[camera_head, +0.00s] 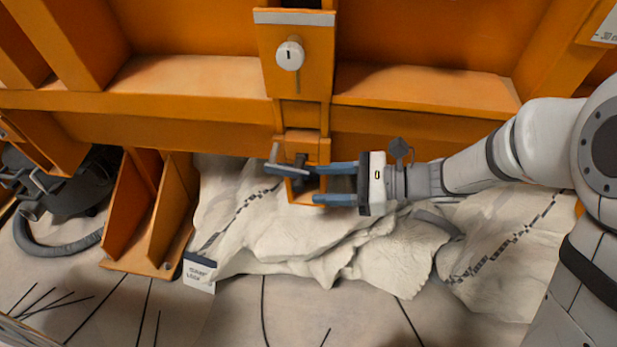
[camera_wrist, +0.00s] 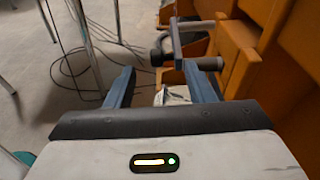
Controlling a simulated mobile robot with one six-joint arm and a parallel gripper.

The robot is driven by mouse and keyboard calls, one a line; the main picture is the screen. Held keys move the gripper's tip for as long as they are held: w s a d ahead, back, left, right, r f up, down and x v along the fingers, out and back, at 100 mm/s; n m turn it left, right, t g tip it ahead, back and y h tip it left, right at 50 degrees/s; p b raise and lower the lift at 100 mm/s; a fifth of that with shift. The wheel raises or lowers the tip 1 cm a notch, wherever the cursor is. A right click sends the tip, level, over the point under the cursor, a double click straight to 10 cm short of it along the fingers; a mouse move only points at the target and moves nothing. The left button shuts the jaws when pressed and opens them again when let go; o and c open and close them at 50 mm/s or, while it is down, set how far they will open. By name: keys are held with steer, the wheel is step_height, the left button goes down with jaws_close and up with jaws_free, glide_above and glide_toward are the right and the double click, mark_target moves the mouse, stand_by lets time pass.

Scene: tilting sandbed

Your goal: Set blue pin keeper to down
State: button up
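A grey crank-like handle with a dark rod (camera_head: 287,169) sits on a small orange bracket (camera_head: 306,193) on the frame's front. It looks like the pin keeper, but I cannot make out a clear blue colour. The handle also shows in the wrist view (camera_wrist: 190,27), upper right of centre. My gripper (camera_head: 312,184) points left, open, with one blue finger above the other over the bracket. In the wrist view my gripper (camera_wrist: 158,78) has nothing between its fingers. The right finger's tip is close to the dark rod; I cannot tell whether they touch.
The orange frame (camera_head: 180,75) spans the back, with a white knob (camera_head: 289,56) above a slot. Pale rock-like slabs (camera_head: 330,240) lie below my gripper. An orange stand (camera_head: 150,215), a white label card (camera_head: 199,271) and a dark hose (camera_head: 60,240) are at left.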

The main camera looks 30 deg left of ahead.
steer(key=v, duration=0.4)
steer(key=shift+p, duration=0.35)
